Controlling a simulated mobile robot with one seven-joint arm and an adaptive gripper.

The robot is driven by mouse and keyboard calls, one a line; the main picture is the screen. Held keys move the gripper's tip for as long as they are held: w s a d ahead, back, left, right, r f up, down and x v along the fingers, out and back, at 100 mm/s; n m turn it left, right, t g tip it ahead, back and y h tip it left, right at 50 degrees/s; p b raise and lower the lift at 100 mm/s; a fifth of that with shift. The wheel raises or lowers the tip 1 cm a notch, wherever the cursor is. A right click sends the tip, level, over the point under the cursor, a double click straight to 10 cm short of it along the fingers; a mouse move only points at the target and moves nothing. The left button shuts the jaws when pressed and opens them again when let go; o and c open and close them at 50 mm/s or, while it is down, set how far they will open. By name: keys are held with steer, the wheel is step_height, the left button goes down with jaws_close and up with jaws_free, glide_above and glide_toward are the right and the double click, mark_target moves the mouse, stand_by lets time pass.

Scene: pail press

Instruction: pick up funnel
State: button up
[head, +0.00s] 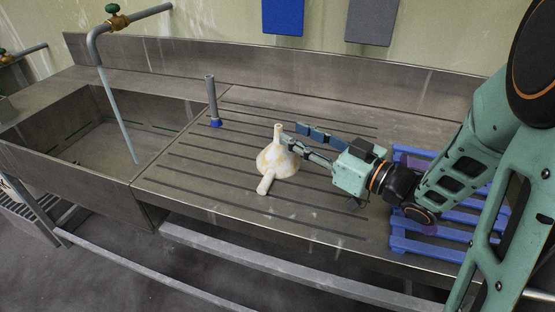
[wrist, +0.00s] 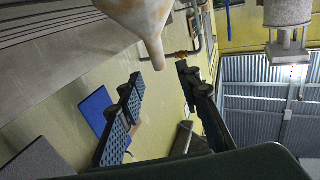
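The off-white funnel (head: 275,163), with tan stains, stands wide end down on the ribbed drainboard, its narrow spout pointing up. A short stub or handle sticks out from its lower front. My gripper (head: 291,135) reaches in from the right, close to the spout. In the wrist view the funnel (wrist: 139,14) hangs from the top edge, its spout tip between the two separated fingers. The gripper is open. I cannot tell whether a finger touches the spout.
A blue slatted rack (head: 428,248) lies on the right of the drainboard (head: 215,205). A grey tube with a blue foot (head: 212,100) stands behind and left of the funnel. A sink (head: 85,135) with a tap (head: 113,20) is at left. The board around the funnel's left is clear.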

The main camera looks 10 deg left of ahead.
mark_target(281, 128)
steer(key=x, duration=0.5)
steer(key=shift+w+a+b, duration=0.15)
steer(key=shift+a+b, duration=0.15)
steer(key=shift+b, duration=0.05)
steer(key=shift+c, duration=0.4)
jaws_close()
